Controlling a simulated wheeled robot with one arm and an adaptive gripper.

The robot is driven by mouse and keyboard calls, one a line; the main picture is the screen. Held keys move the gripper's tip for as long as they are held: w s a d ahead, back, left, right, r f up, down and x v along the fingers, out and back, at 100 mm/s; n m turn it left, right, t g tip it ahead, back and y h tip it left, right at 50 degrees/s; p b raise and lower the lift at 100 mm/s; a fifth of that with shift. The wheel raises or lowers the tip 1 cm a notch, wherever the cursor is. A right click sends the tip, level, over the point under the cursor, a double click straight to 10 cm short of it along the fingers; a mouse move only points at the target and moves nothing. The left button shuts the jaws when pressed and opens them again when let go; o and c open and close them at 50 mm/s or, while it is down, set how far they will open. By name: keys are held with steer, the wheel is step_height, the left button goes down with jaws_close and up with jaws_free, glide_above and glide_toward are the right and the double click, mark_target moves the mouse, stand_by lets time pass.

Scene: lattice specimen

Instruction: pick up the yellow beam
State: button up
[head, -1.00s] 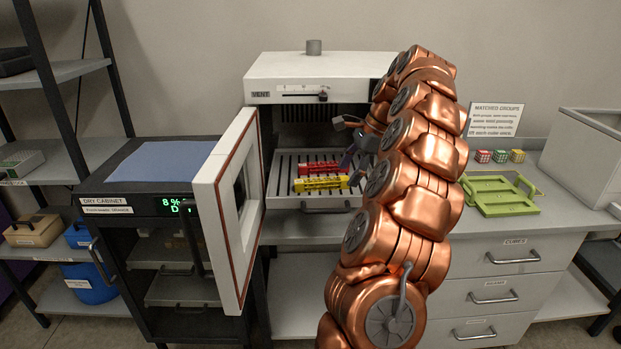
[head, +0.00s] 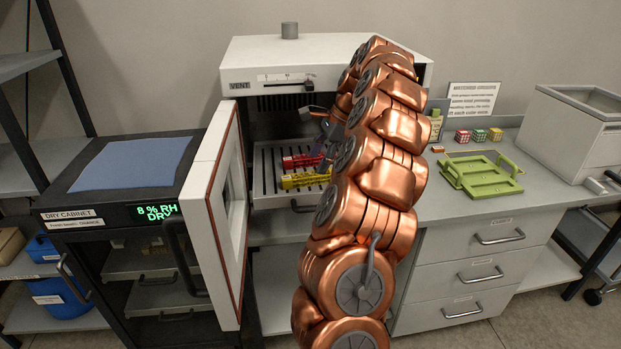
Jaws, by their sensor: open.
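The yellow beam (head: 304,180) lies on the slatted tray (head: 268,172) of the open oven-like chamber, in front of a red beam (head: 300,161). Both are lattice bars lying roughly side by side. The right end of the yellow beam is close to or behind my copper arm. My gripper (head: 322,140) is above and to the right of the beams, inside the chamber opening. It is open and looks empty. My arm hides part of it, and its exact height above the beams is hard to tell.
The chamber door (head: 222,215) stands open on the left, beside the dry cabinet (head: 110,205). A green tray (head: 482,174) and several small cubes (head: 478,135) sit on the right counter. A grey bin (head: 580,130) stands at far right. The counter front is clear.

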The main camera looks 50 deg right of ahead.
mark_target(312, 174)
steer(key=shift+p+x, duration=0.8)
steer(key=shift+x, duration=1.75)
steer(key=shift+s, duration=0.2)
steer(key=shift+c, duration=0.2)
jaws_close()
